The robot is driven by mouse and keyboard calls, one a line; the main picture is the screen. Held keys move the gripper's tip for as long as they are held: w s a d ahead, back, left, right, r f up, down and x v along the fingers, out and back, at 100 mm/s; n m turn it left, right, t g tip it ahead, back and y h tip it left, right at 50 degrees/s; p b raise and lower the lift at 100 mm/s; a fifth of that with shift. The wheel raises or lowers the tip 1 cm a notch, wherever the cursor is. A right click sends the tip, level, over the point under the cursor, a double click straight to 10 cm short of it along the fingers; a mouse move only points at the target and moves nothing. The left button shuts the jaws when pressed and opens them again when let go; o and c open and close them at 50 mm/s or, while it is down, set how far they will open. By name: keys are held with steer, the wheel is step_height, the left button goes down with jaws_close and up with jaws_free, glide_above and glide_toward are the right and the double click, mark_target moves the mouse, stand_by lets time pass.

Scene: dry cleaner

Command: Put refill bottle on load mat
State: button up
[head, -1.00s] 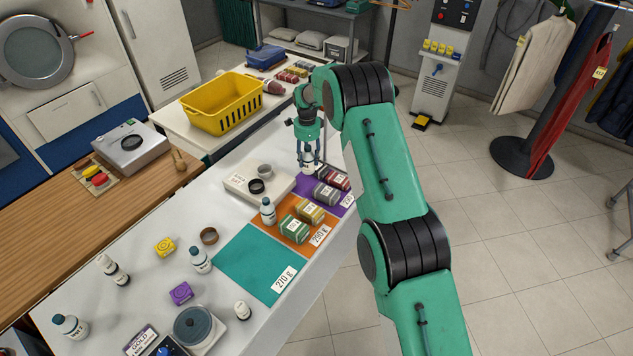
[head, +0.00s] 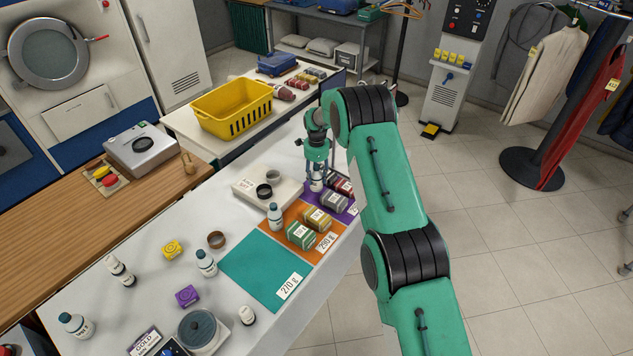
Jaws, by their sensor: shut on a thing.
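My gripper (head: 316,180) is at the far end of the white counter, over the purple mat (head: 343,218). It is shut on a small white bottle (head: 317,186), which I take for the refill bottle; the fingers partly cover it. I cannot tell whether its base touches the mat. Grey and dark red boxes stand on the purple mat near the gripper. A white bottle with a dark cap (head: 275,217) stands on the orange mat.
A white device with dark rings (head: 262,192) stands left of my gripper. Green (head: 300,235) and tan (head: 317,219) boxes stand on the orange mat. The teal mat is clear.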

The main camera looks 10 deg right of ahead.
mark_target(317, 165)
steer(key=shift+f, duration=1.4)
steer(key=shift+f, duration=0.1)
steer(key=o, duration=1.3)
steer(key=shift+o, duration=0.2)
step_height(317, 165, up, 12)
steer(key=shift+r, duration=0.1)
